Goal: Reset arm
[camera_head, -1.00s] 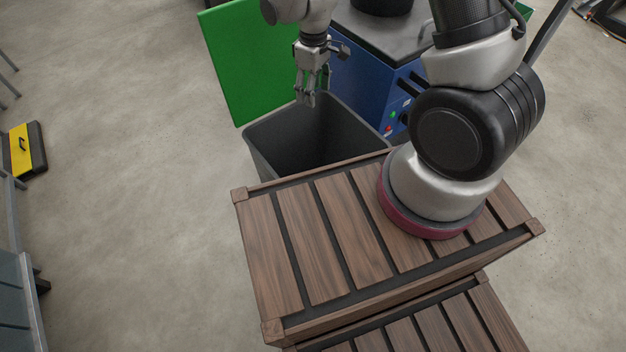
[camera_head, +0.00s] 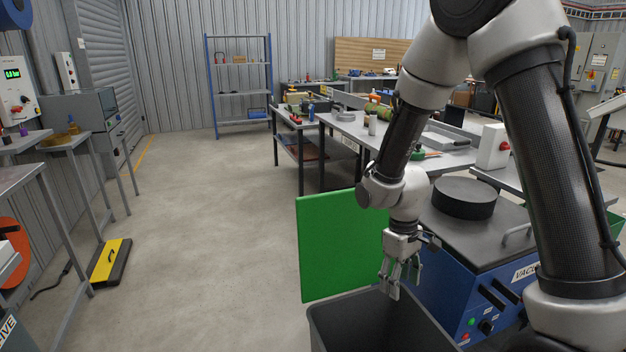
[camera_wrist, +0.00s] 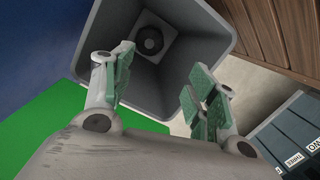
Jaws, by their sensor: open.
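My gripper (camera_head: 390,283) hangs from my arm, pointing down over the dark grey bin (camera_head: 372,322). Its fingers are apart with nothing between them. In the wrist view my gripper (camera_wrist: 160,95) shows two green-padded fingers spread wide. Below them is the inside of the grey bin (camera_wrist: 180,72), with a dark round thing (camera_wrist: 149,40) at its bottom. No turf roll can be made out in the bin or the gripper.
A green panel (camera_head: 340,245) stands behind the bin, and a blue machine (camera_head: 455,275) with a black disc (camera_head: 464,197) stands to its right. Workbenches (camera_head: 340,125) and a shelf rack (camera_head: 240,85) stand farther back. Open concrete floor (camera_head: 210,220) lies to the left.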

